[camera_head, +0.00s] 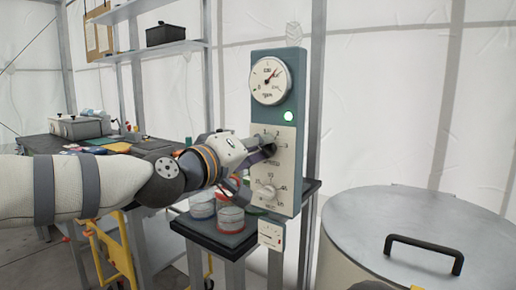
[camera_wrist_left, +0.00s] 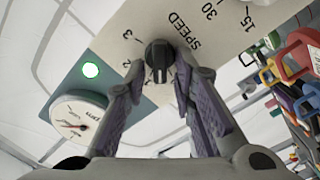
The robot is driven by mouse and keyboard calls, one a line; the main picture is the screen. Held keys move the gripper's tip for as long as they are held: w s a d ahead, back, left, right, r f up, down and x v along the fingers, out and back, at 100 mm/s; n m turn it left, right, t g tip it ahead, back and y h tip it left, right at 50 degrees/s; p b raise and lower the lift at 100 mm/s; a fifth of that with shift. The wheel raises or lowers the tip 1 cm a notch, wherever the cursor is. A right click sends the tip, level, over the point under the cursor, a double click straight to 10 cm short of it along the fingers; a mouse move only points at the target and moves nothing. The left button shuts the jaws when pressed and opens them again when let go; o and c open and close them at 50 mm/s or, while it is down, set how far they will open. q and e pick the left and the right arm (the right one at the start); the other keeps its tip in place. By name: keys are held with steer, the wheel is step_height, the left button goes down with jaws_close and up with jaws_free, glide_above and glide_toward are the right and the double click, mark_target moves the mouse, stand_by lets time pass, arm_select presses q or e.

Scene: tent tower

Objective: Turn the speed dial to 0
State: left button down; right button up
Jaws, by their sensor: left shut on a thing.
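A teal control panel (camera_head: 258,110) stands upright in the middle of the head view. The black speed dial (camera_wrist_left: 158,53) sits on its pale plate, beside the word SPEED and the numbers 2 and 3 in the left wrist view. I cannot tell exactly which number the dial points to. My right gripper is not in view.
A round gauge (camera_head: 270,80) and a lit green lamp (camera_head: 289,116) sit above the speed dial. A second dial (camera_head: 265,192) is below it. Jars (camera_head: 231,219) stand on a small dark table close under my left arm. A large lidded drum (camera_head: 354,222) is at right.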

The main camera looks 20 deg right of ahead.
arm_select(q)
steer(key=n, duration=0.5)
steer(key=shift+f, duration=0.35)
steer(key=shift+n, duration=0.3)
steer(key=c, duration=1.7)
jaws_free()
steer(key=v, duration=1.2)
